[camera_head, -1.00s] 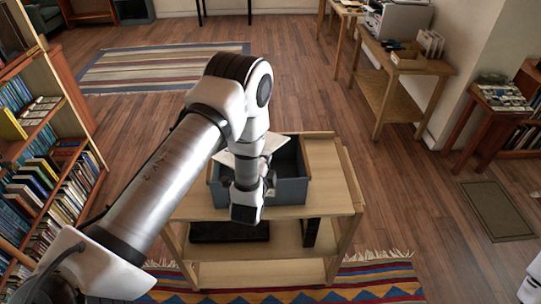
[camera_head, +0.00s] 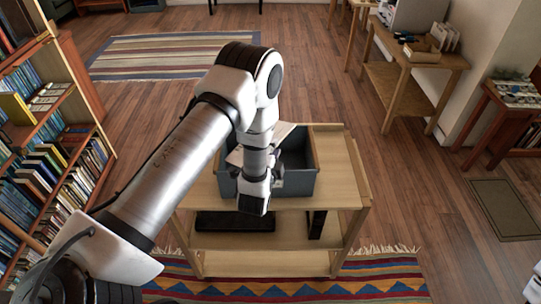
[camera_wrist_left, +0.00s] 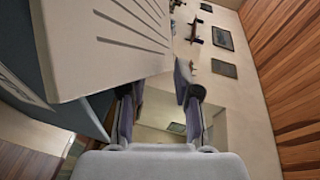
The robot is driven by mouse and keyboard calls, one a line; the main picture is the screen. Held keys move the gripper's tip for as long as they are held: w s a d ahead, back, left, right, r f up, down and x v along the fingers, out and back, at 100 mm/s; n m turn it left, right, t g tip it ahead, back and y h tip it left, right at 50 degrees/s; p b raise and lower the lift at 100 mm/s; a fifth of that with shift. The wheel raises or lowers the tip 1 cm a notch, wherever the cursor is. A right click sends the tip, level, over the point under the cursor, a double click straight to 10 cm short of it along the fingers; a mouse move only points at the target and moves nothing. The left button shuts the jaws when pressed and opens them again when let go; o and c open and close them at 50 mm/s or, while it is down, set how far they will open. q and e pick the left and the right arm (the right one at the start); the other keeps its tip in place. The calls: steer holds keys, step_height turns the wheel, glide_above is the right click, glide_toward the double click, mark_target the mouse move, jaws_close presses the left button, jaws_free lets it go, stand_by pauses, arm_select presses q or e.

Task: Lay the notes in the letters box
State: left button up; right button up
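The notes (camera_wrist_left: 100,35) are a cream, flat piece with dark lines; in the left wrist view they fill the upper left, beyond my left gripper (camera_wrist_left: 160,95). Its two fingers stand apart with a visible gap, and the near edge of the notes passes close to the fingertips. I cannot tell whether they touch. In the head view, pale corners of the notes (camera_head: 282,131) show on both sides of my left wrist, tilted over the blue-grey letters box (camera_head: 300,184). My wrist hides their middle and part of the box. My right gripper is out of view.
The box stands on a light wooden cart (camera_head: 340,180) with lower shelves holding dark objects. A bookcase (camera_head: 75,80) is at the left. A side table (camera_head: 400,75) and a small table (camera_head: 495,105) stand at the right. Open floor lies between.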

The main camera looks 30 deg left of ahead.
arm_select(q)
steer(key=b+v, duration=0.4)
steer(key=v, duration=0.8)
steer(key=s+f+n+g+h, duration=0.2)
steer(key=s+f+n+g, duration=0.4)
steer(key=f, duration=0.6)
steer(key=s+d+f+n+g+h, duration=0.1)
steer(key=s+d+f+n+g, duration=0.1)
steer(key=s, duration=0.6)
steer(key=s+d+f+n+g+h, duration=0.2)
steer(key=s+f+n+g, duration=0.2)
steer(key=s+f+g, duration=0.3)
steer(key=shift+s+n, duration=0.4)
steer(key=shift+s, duration=0.6)
steer(key=shift+f, duration=0.15)
